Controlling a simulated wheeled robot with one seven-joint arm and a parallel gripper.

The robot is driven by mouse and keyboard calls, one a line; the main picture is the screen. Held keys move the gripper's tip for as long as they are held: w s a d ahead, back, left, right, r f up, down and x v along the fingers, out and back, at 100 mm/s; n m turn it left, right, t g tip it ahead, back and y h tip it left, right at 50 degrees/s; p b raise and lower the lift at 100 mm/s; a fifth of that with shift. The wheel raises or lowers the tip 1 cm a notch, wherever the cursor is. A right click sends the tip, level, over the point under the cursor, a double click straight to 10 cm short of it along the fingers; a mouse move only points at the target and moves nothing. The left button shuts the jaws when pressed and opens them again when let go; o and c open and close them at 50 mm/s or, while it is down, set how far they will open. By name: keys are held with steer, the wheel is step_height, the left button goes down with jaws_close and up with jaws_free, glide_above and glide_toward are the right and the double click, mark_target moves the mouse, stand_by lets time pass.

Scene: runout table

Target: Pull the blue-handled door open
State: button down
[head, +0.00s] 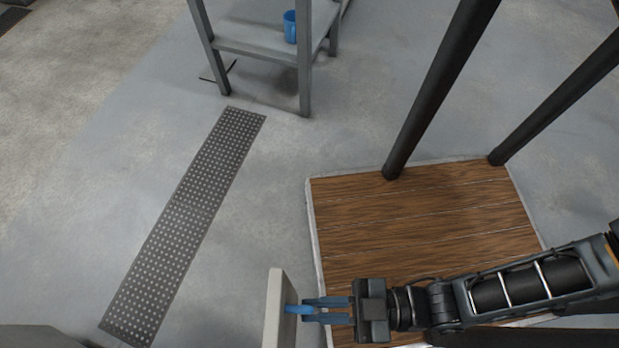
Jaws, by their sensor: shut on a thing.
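A light grey door panel (274,306) stands at the bottom of the head view, seen nearly edge-on. A blue handle (291,309) sticks out from its right side. My gripper (303,310) comes in from the right and is shut on the blue handle, its two fingers on either side of it. The lower part of the door runs out of the picture, and its hinge and frame do not show.
A wooden-slatted platform (430,210) with a pale edge lies under my arm. Dark posts (440,90) rise from its far side. A grey frame table (262,50) with a blue cup (290,26) stands at the back. A perforated floor strip (185,225) crosses clear floor at left.

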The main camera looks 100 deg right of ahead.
steer(key=shift+a, duration=0.4)
steer(key=c, duration=1.2)
jaws_free()
steer(key=shift+o, duration=0.2)
steer(key=shift+d, duration=0.1)
steer(key=s, duration=0.7)
steer(key=shift+s+a+p, duration=0.4)
steer(key=shift+a, duration=0.05)
steer(key=w+d+r+n+g+y, duration=0.1)
steer(key=w+d+r, duration=0.4)
steer(key=d+r, duration=0.3)
steer(key=w+d+r+g+y, duration=0.1)
steer(key=w+d+r+g, duration=0.1)
steer(key=w+d+r, duration=0.45)
step_height(320, 180, up, 23)
steer(key=s+d+p, duration=0.1)
steer(key=p, duration=1.9)
steer(key=shift+d, duration=0.35)
